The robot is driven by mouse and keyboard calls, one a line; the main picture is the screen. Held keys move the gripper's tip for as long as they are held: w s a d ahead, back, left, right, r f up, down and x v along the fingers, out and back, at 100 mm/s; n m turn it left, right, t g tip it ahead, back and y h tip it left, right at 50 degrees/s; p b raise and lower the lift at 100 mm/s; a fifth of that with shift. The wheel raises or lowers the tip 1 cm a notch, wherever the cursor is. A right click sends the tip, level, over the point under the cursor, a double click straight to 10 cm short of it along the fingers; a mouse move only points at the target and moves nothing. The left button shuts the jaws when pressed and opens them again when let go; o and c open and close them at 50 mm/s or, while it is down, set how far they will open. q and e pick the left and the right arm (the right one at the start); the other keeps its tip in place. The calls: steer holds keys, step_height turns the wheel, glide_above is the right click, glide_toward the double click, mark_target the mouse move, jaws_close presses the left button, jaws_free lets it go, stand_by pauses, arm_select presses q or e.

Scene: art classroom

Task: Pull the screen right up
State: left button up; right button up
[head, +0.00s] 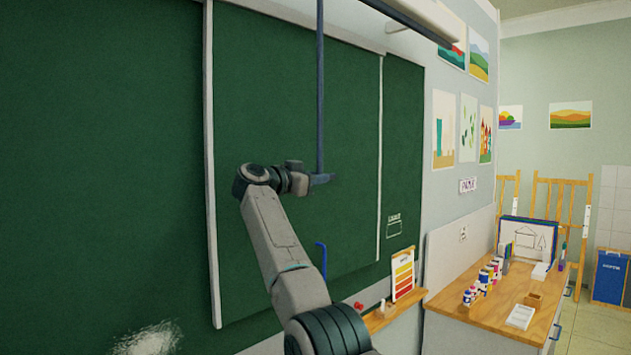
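A white screen housing (432,14) with a dark bar (408,22) along its lower edge runs along the top of the wall, cut off by the picture's top. No hanging screen cloth shows below it. A long blue rod (320,90) stands upright in front of the green board and leaves the picture at the top, so its upper end is hidden. My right gripper (323,179) is at the rod's lower visible end and appears shut on it. A small blue hook-shaped piece (322,261) shows lower down; its link to the rod cannot be told. My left gripper is out of view.
The green board (290,130) fills the wall close behind my arm. A narrow wooden ledge (385,317) holds a colour chart (402,274). A wooden-topped cabinet (500,312) with several paint bottles stands at the lower right. Easels stand beyond; floor shows at the far right.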

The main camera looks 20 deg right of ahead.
steer(key=o, duration=0.4)
steer(key=shift+r, duration=0.35)
steer(key=shift+c, duration=0.2)
steer(key=shift+s+f, duration=0.1)
steer(key=shift+a+f, duration=0.1)
steer(key=b+v, duration=0.5)
steer(key=v, duration=0.5)
steer(key=shift+s+a, duration=0.15)
steer(key=shift+a, duration=0.05)
